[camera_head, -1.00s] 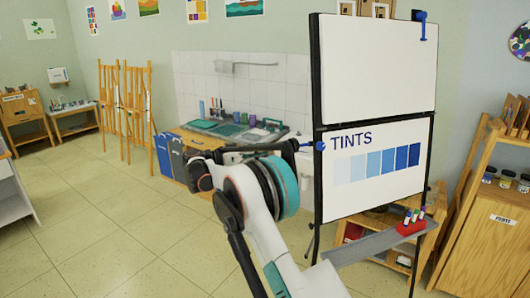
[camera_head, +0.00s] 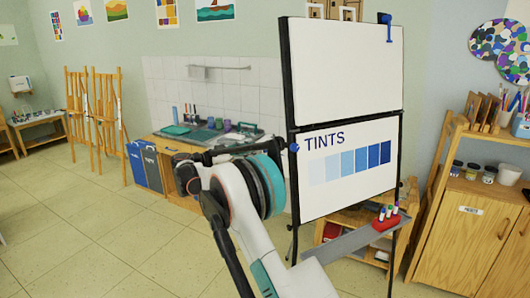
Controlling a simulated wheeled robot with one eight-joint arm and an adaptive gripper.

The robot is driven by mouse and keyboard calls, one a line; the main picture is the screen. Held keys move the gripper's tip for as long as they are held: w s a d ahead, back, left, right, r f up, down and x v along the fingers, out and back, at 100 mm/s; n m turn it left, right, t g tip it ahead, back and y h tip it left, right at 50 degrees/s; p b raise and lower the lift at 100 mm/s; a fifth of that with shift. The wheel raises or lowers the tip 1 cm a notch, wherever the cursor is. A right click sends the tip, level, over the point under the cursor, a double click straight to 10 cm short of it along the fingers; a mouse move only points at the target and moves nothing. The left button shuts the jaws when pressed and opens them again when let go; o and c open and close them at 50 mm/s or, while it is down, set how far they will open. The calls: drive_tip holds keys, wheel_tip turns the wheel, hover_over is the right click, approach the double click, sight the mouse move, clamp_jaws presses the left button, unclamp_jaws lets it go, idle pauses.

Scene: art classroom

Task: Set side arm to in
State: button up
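The flip chart stand holds a blank upper board (camera_head: 345,70) and a lower sheet marked TINTS (camera_head: 350,165). A small blue knob (camera_head: 294,148) shows at the stand's left edge, level with the word TINTS. A blue piece (camera_head: 387,26) sits at the top right corner. The blue knob may be the end of a side arm; the rest of that arm cannot be made out. My gripper (camera_head: 274,147) is dark and mostly hidden behind my own arm. Its end is close to the left edge, beside the blue knob; contact and finger opening cannot be told.
A grey tray (camera_head: 345,243) with a red marker holder (camera_head: 385,222) juts from the stand. A wooden cabinet (camera_head: 470,230) stands at right. A sink counter (camera_head: 170,145), bins (camera_head: 146,165) and easels (camera_head: 95,110) are behind at left. Floor at left is clear.

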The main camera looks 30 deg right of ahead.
sight(265, 149)
drive_tip(key=d, duration=0.6)
drive_tip(key=shift+d+b, duration=0.1)
drive_tip(key=shift+b, duration=0.2)
clamp_jaws()
drive_tip(key=shift+w+d, duration=0.1)
drive_tip(key=shift+d, duration=1.95)
